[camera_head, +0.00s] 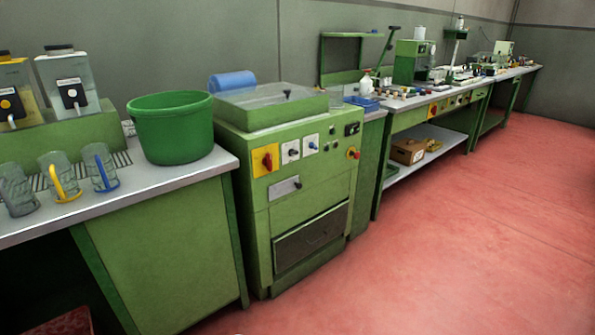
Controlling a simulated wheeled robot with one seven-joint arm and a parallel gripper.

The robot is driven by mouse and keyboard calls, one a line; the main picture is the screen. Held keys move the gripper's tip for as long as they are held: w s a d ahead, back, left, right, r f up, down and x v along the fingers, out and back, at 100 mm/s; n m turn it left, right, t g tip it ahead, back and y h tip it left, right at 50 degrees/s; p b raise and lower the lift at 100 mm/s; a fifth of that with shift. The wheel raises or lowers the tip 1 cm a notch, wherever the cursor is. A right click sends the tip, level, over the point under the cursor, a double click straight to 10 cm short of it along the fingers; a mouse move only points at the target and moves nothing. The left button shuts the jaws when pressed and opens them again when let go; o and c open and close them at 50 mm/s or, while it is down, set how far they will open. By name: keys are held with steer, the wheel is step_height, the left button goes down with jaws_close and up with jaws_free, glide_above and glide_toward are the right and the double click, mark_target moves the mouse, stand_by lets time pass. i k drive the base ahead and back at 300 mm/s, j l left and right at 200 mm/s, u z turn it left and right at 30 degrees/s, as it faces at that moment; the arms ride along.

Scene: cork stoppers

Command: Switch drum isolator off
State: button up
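A green machine (252,205) stands on the floor at the middle left, with a clear-lidded box on top. Its front panel carries a red rotary handle (267,161) on a yellow plate, which looks like an isolator switch. The handle looks roughly upright, but its exact setting is too small to read. A second red knob on yellow (353,153) sits at the panel's right edge. No readable label shows which one is the drum isolator. My gripper is not in view.
Left of the machine, a bench (160,195) holds a green tub (172,127), jugs with coloured handles (60,178) and liquid dispensers (68,85). A long cluttered workbench (405,104) runs right along the wall. The red floor (450,240) in front is clear.

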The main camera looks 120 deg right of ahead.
mark_target(267, 161)
steer(key=z, duration=4.5)
